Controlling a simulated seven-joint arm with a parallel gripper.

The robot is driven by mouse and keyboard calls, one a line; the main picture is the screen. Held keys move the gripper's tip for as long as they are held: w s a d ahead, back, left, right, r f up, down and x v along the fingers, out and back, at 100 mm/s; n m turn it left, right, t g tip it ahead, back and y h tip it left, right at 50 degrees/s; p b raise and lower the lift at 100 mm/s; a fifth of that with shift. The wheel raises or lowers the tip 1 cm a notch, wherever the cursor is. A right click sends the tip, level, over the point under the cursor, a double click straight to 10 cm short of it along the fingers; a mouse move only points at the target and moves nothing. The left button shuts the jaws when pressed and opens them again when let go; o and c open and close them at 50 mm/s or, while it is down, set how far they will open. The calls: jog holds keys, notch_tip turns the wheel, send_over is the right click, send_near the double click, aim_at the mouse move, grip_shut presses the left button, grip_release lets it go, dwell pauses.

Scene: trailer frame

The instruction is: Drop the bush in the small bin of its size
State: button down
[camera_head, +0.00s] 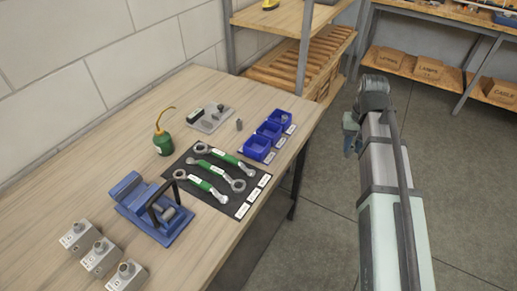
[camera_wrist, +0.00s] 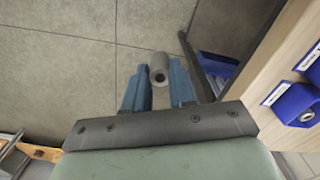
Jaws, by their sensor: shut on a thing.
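My gripper (camera_wrist: 157,82) has blue fingers and is shut on a grey hollow cylindrical bush (camera_wrist: 159,67). In the head view my gripper (camera_head: 350,134) is over the floor, right of the table; the held bush cannot be made out there. Three small blue bins (camera_head: 257,148) (camera_head: 269,131) (camera_head: 281,118) stand in a row near the table's right edge, with white labels beside them. A bin (camera_wrist: 290,103) at the right of the wrist view has a grey piece in it. Another grey bush (camera_head: 239,125) stands on the table left of the bins.
The table (camera_head: 70,180) also bears a black mat with several green-handled wrenches (camera_head: 212,174), a blue vise (camera_head: 150,208), a green oil can (camera_head: 162,143), and grey blocks (camera_head: 100,257). Shelves (camera_head: 300,60) stand behind. Floor (camera_head: 450,180) is clear around my arm.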

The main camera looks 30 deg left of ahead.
jog(key=s+a+r+m, duration=0.1)
jog(key=s+a+r, duration=0.3)
jog(key=a, duration=0.4)
jog(key=s+a+r+m, duration=0.2)
jog(key=s+a+r, duration=0.3)
jog(key=a, duration=0.3)
jog(key=s+a+r+m, duration=0.1)
jog(key=s+a+r, duration=0.3)
jog(key=a, duration=0.4)
jog(key=shift+s+a+r+m, duration=0.15)
jog(key=shift+s+r+m, duration=0.15)
jog(key=shift+r, duration=0.15)
jog(key=shift+f, duration=0.1)
jog(key=shift+f, duration=2.85)
jog(key=c, duration=0.9)
grip_release()
jog(key=shift+o, duration=0.2)
jog(key=shift+w+r, duration=0.1)
